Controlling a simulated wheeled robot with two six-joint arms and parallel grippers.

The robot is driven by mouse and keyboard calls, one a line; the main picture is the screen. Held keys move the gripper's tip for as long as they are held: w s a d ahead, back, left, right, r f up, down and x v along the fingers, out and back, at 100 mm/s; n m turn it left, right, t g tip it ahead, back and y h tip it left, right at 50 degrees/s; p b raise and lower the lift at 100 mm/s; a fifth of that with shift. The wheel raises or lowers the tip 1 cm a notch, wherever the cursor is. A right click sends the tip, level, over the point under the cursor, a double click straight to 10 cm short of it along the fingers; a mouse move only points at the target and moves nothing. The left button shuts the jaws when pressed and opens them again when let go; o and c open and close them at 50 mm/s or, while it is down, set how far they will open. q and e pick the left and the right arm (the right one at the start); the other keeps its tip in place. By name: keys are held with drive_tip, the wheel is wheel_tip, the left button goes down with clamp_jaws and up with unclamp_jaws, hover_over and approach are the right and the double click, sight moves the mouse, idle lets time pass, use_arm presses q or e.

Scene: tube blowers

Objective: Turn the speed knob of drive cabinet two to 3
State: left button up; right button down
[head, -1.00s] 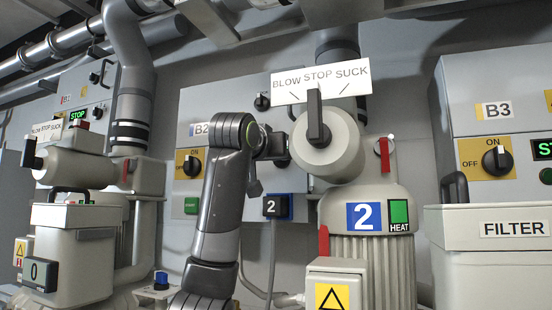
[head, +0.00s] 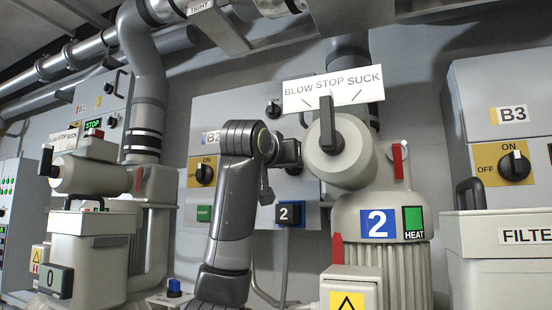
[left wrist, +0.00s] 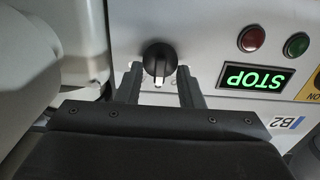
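Drive cabinet two is the grey box marked B2 (head: 211,137) on the wall. My left gripper (head: 290,153) is at its front, right of the ON/OFF switch. In the left wrist view, which shows the cabinet upside down, a round black knob (left wrist: 159,56) with a white pointer mark sits between the two fingertips of my left gripper (left wrist: 159,72). The gripper is open, with a visible gap on both sides of the knob. Scale marks around the knob are too small to read. A lit green STOP display (left wrist: 253,78) is beside it. My right gripper is not in view.
Blower 2 (head: 375,265) with its BLOW STOP SUCK handle (head: 327,125) stands close right of my left gripper. The ON/OFF switch (head: 204,173) is left of my arm. Cabinet B3 (head: 512,115) is at the right.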

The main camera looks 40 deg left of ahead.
use_arm(q)
drive_tip(key=b+v, duration=0.8)
drive_tip(key=v, duration=0.9)
drive_tip(key=shift+a, duration=0.1)
drive_tip(key=shift+f, duration=0.1)
